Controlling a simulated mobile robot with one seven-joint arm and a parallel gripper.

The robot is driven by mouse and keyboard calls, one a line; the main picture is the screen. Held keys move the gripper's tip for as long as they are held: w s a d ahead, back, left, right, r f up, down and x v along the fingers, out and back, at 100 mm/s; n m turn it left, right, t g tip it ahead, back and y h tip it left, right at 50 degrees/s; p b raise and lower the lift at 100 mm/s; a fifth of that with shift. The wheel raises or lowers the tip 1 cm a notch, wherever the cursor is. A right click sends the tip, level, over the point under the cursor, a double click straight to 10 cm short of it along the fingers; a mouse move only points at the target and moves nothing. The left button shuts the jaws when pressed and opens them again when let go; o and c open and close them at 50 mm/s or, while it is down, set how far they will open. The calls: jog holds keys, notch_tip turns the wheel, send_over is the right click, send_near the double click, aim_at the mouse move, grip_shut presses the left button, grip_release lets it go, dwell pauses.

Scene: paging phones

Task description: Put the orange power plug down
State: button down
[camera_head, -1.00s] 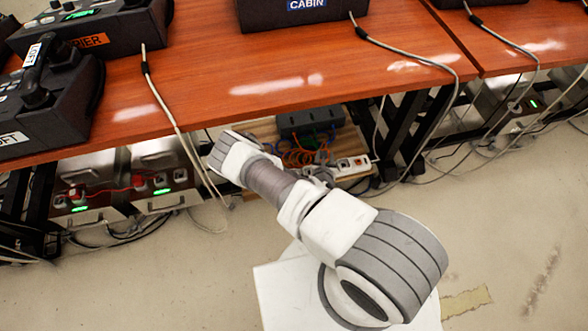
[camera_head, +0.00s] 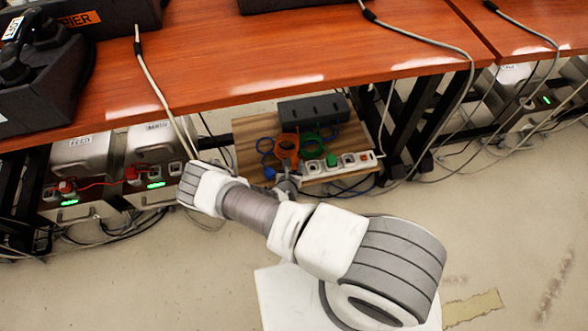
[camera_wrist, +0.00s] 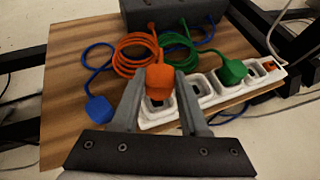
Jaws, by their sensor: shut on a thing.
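In the wrist view, my gripper (camera_wrist: 160,100) is shut on the orange power plug (camera_wrist: 161,82), with a finger on either side. The plug is upright in front of the left part of the white power strip (camera_wrist: 262,88). I cannot tell whether it touches the strip. An orange cord coils behind it. The green plug (camera_wrist: 232,71) sits on the strip to the right. The blue plug (camera_wrist: 99,109) lies on the wooden board (camera_wrist: 62,75) to the left. In the head view, my arm partly hides the gripper (camera_head: 286,184); the strip (camera_head: 362,163) shows beyond it.
A dark box (camera_head: 313,110) stands at the back of the board, with the cords leading to it. The red-brown table (camera_head: 250,75) overhangs behind. Metal boxes (camera_head: 85,160) stand to the left. Black table legs and loose cables are on the right.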

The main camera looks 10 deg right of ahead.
aim_at(294, 169)
jog(key=shift+f+b, duration=0.45)
jog(key=shift+f, duration=0.75)
jog(key=shift+f, duration=0.15)
jog(key=shift+f, duration=0.25)
jog(key=shift+c, duration=2.1)
grip_release()
jog(key=shift+s+f, duration=0.1)
jog(key=shift+s, duration=0.05)
